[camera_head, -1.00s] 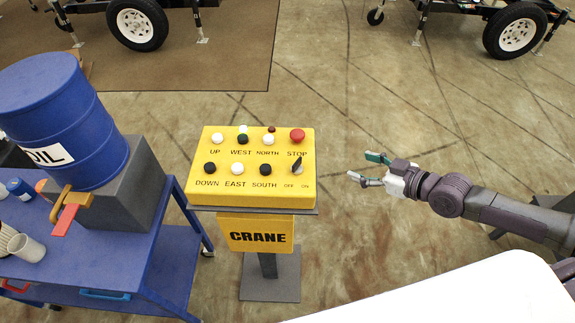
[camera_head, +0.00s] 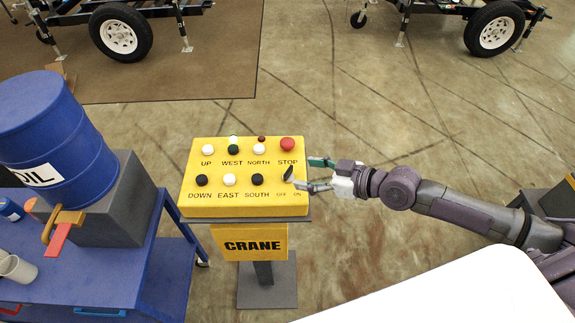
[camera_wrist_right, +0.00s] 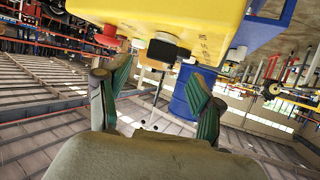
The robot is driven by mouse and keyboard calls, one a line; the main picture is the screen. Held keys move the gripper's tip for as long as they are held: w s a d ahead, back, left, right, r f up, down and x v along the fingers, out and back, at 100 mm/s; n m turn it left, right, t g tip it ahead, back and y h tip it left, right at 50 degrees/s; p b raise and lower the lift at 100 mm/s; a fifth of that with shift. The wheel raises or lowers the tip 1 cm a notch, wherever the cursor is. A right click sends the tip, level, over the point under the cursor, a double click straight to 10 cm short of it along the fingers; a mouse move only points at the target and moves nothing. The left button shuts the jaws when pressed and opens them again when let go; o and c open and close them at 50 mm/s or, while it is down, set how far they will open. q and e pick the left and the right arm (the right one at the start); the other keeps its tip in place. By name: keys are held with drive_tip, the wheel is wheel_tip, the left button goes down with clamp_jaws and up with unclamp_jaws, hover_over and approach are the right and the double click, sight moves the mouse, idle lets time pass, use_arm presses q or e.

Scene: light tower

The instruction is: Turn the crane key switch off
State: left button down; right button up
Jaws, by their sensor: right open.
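The crane key switch (camera_head: 288,173) is a small black knob at the right end of the lower row on the yellow control box (camera_head: 243,204). It stands above the OFF and ON labels and leans slightly to the right at its top; I cannot tell which setting it is at. My right gripper (camera_head: 307,174) is open and empty just right of the switch, its fingertips at the box's right edge. In the right wrist view the open fingers (camera_wrist_right: 158,78) are below a dark knob (camera_wrist_right: 166,48) on the yellow box, apart from it. My left gripper is not in view.
A red STOP button (camera_head: 287,144) sits just behind the switch, and several black, white and green buttons lie to its left. A blue cart (camera_head: 95,262) with a blue oil barrel (camera_head: 55,140) stands left. Open floor lies behind and to the right.

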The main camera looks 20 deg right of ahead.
sight(290, 171)
drive_tip(key=p+x, duration=0.1)
drive_tip(key=x, duration=0.4)
drive_tip(key=shift+w+a, duration=0.15)
drive_tip(key=shift+w+a+f+p, duration=0.3)
drive_tip(key=shift+a, duration=0.05)
